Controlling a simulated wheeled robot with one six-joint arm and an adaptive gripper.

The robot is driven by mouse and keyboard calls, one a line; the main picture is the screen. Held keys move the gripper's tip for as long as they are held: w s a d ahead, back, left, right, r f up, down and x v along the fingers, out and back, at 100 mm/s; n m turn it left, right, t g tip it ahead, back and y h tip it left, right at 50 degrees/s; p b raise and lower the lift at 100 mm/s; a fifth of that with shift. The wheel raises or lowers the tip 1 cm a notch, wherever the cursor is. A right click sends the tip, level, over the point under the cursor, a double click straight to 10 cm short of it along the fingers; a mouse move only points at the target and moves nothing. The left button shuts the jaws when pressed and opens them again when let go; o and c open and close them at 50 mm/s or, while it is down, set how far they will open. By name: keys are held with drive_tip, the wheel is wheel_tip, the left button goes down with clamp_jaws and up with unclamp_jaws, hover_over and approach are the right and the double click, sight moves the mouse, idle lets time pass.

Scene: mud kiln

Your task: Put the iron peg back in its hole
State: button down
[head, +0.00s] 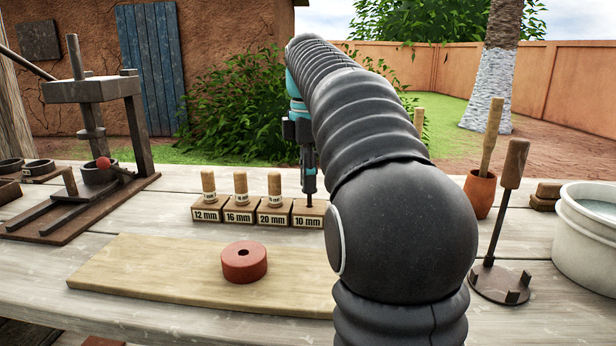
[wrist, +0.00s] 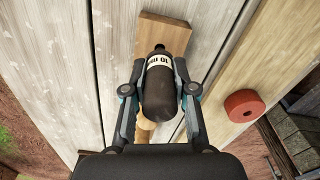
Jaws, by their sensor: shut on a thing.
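The iron peg is dark, with a white "10 mm" label, and shows between my fingers in the wrist view (wrist: 160,100). My gripper (wrist: 163,80) is shut on it. In the head view my gripper (head: 309,176) points down over the wooden block marked 10 mm (head: 308,217), at the right end of a row of blocks. The peg's dark lower end (head: 309,199) is at the block's top. The block also shows beyond the peg in the wrist view (wrist: 172,33). The hole is hidden, so I cannot tell whether the tip is in it.
Wooden pegs stand in the 12 mm (head: 208,182), 16 mm (head: 240,183) and 20 mm (head: 274,184) blocks, close beside. A red clay ring (head: 244,265) lies on a pale board (head: 150,275) in front. A dark press (head: 93,110) stands left; a white tub (head: 590,240) stands right.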

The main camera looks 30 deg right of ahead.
drive_tip(key=shift+f+b, duration=0.85)
drive_tip(key=shift+f, duration=0.85)
idle(1.8)
drive_tip(key=c, duration=0.9)
unclamp_jaws()
drive_tip(key=shift+o, duration=0.2)
drive_tip(key=shift+r, duration=3.75)
